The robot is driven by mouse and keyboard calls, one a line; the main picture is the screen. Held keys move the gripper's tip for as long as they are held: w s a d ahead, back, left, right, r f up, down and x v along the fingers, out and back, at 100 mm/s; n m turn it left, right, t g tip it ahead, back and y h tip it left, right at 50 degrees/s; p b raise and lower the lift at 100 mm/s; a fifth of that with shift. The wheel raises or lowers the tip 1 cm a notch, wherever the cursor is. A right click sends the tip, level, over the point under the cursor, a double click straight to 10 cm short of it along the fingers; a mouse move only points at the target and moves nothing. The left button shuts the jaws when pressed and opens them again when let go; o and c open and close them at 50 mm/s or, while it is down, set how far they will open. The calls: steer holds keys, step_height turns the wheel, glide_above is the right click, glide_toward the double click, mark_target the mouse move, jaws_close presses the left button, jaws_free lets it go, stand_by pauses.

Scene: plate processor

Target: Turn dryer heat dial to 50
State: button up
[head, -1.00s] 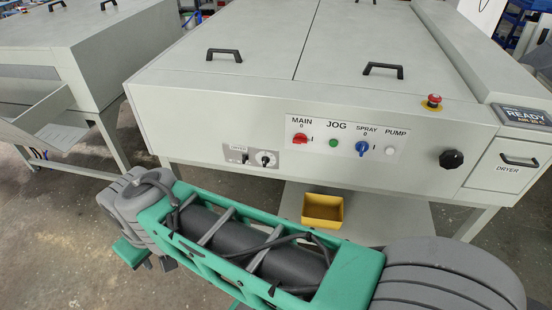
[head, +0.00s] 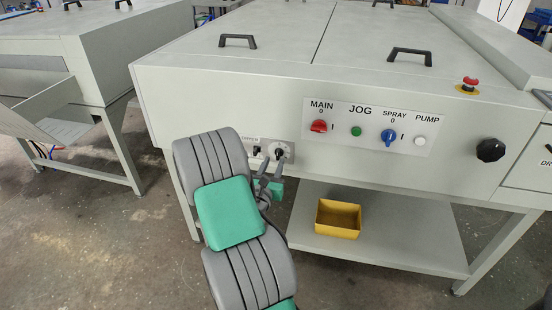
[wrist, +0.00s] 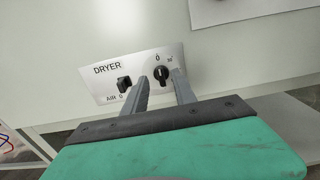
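The dryer panel is a small light plate on the lower left of the machine's front. Its round black heat dial (head: 279,152) sits on the right of the plate, and it also shows in the wrist view (wrist: 160,74), with a pale pointer line near upright by the 0 mark. A black air switch (wrist: 123,84) is to its left. My gripper (head: 270,168) is at the panel, and in the wrist view (wrist: 160,76) its two grey fingers stand apart, one on each side of the dial and slightly below it. I cannot tell whether they touch the panel.
A control strip with a red main switch (head: 319,126), a green jog button (head: 356,131) and a blue spray knob (head: 389,136) is to the right. A black knob (head: 490,150) is farther right. A yellow bin (head: 338,218) stands on the shelf below.

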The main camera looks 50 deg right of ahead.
mark_target(277, 154)
steer(key=x, duration=0.4)
steer(key=shift+w+d, duration=0.1)
steer(key=shift+d, duration=0.05)
jaws_close()
stand_by(0.4)
